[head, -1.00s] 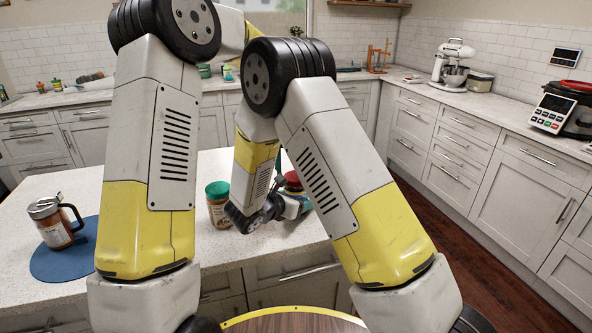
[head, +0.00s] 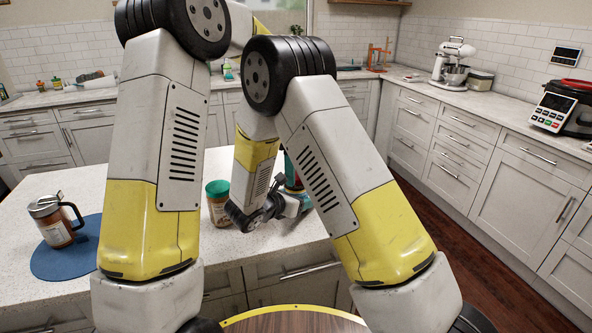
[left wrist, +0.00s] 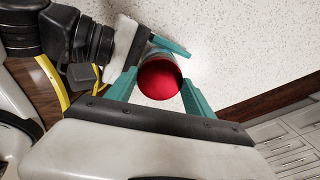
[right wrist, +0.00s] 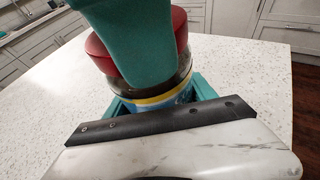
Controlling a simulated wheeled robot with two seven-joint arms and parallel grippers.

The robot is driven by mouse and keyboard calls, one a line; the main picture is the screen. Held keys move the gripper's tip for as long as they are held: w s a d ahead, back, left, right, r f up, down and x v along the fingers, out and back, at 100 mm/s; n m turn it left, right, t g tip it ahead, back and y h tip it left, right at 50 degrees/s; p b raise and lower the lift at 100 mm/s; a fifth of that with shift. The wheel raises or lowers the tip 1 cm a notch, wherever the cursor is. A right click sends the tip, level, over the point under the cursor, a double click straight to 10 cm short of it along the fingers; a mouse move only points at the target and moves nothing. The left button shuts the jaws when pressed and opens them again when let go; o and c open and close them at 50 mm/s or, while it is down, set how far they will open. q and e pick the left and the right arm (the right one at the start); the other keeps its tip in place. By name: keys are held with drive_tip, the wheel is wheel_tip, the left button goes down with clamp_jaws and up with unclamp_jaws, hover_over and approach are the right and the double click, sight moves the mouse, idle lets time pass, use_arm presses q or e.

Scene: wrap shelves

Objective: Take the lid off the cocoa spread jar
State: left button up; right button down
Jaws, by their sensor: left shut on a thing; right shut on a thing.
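The cocoa spread jar (right wrist: 158,99) has a red lid (right wrist: 104,56), a dark body and a blue and yellow label. In the right wrist view, my right gripper (right wrist: 163,98) is shut around the labelled body. My left gripper (head: 292,172) is shut on the lid from above; the left wrist view shows the round red top (left wrist: 158,80) between its teal fingers. One left finger covers much of the lid and upper jar in the right wrist view. I cannot tell whether the lid is seated or loosened. In the head view my right arm hides most of the jar.
A green-lidded jar (head: 217,203) stands close left of my right gripper on the island counter (head: 130,300). A handled dispenser (head: 55,222) stands on a round blue mat (head: 52,266) at the far left. The counter's front edge is close.

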use_arm(q)
drive_tip(key=n, duration=0.7)
drive_tip(key=shift+r, duration=0.1)
drive_tip(key=n, duration=0.5)
drive_tip(key=shift+n, duration=0.4)
drive_tip(key=o, duration=1.5)
drive_tip(key=shift+o, duration=0.2)
